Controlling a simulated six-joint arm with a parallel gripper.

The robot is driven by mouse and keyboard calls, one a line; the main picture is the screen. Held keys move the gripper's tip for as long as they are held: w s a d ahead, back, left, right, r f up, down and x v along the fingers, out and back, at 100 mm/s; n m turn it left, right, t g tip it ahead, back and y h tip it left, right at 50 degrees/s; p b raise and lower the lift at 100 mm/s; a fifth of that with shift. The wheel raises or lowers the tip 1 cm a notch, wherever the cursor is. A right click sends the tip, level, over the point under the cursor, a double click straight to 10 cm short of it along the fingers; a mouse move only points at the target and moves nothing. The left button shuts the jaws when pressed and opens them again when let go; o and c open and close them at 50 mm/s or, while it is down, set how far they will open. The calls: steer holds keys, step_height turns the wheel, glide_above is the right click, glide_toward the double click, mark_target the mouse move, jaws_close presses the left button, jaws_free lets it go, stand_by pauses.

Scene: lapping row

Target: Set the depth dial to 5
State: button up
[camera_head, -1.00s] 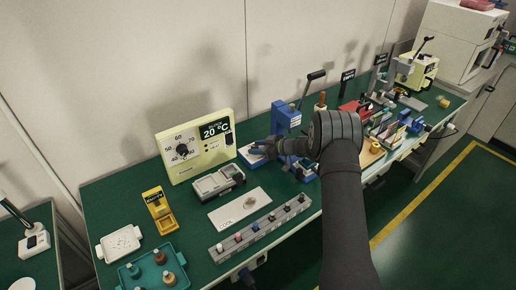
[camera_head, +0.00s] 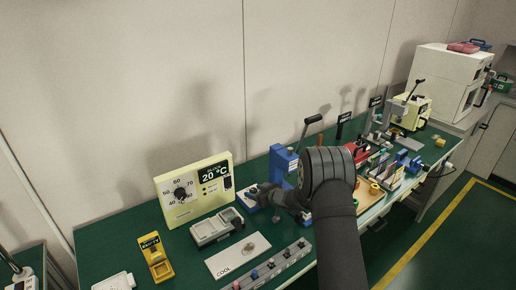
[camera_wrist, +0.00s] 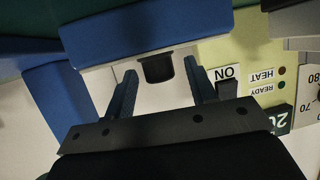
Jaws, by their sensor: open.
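The blue press (camera_head: 283,165) with a black lever stands at the middle of the bench. My gripper (camera_head: 259,196) is low at its front left, partly hidden by my wrist. In the wrist view my gripper (camera_wrist: 159,85) is open, its two blue fingers apart. A short black round part (camera_wrist: 158,68) shows between them under a blue body; I cannot tell whether it is the depth dial, or whether the fingers touch it. No depth scale or figure 5 can be read. The cream box (camera_head: 214,205) has a black knob (camera_head: 180,194) with figures around it and a 20 °C display.
A grey scale-like device (camera_head: 215,228), a plate marked COOL (camera_head: 222,265) and a yellow stand (camera_head: 155,258) lie left of my gripper. A grey block with several knobs (camera_head: 283,265) is in front. Right of my arm the bench is crowded.

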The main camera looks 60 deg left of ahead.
steer(key=shift+s+m+t, duration=0.15)
steer(key=shift+m+t, duration=0.75)
steer(key=shift+t, duration=0.05)
steer(key=shift+s+m+t, duration=0.15)
steer(key=shift+m+t, duration=0.75)
steer(key=shift+t, duration=0.05)
steer(key=v, duration=1.8)
steer(key=w+a+r+t+h, duration=0.3)
steer(key=w+a+r+h, duration=0.2)
steer(key=a+r, duration=0.25)
steer(key=s+r+g+h, duration=0.1)
steer(key=s+r+h, duration=0.1)
steer(key=s+r, duration=0.2)
steer(key=s+r+g+h, duration=0.1)
steer(key=s+r+h, duration=0.1)
steer(key=r, duration=0.7)
steer(key=shift+s+d+r+n+g, duration=0.4)
steer(key=shift+s, duration=0.5)
